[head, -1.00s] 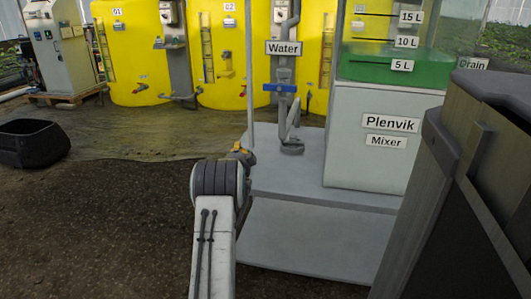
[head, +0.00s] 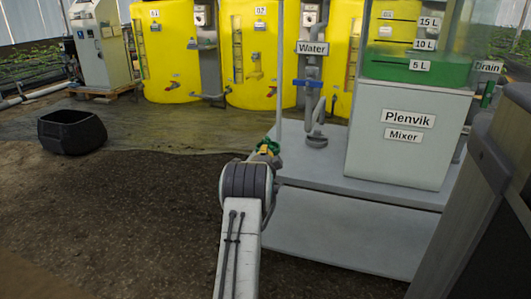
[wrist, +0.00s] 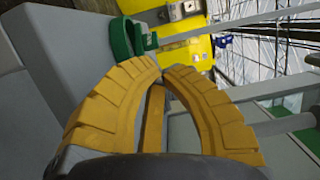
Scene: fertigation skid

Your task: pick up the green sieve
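My gripper (wrist: 161,66) has its two yellow fingers brought together, their tips almost meeting in the wrist view. I see nothing clearly between them. A green piece with a rounded loop (wrist: 121,40), which looks like the green sieve, shows just beyond the tips at upper left. I cannot tell whether the tips touch it. In the head view a small green patch (head: 269,145) shows at my gripper (head: 264,152), close to the thin upright pole and the corner of the grey platform. Most of the green thing's shape is hidden there.
The grey platform (head: 340,188) carries the Plenvik mixer cabinet (head: 400,160) and a water pipe with a blue valve (head: 307,84). Yellow tanks (head: 260,50) stand behind. A black tub (head: 72,132) sits at left on open soil. A dark bin-like body stands close at right.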

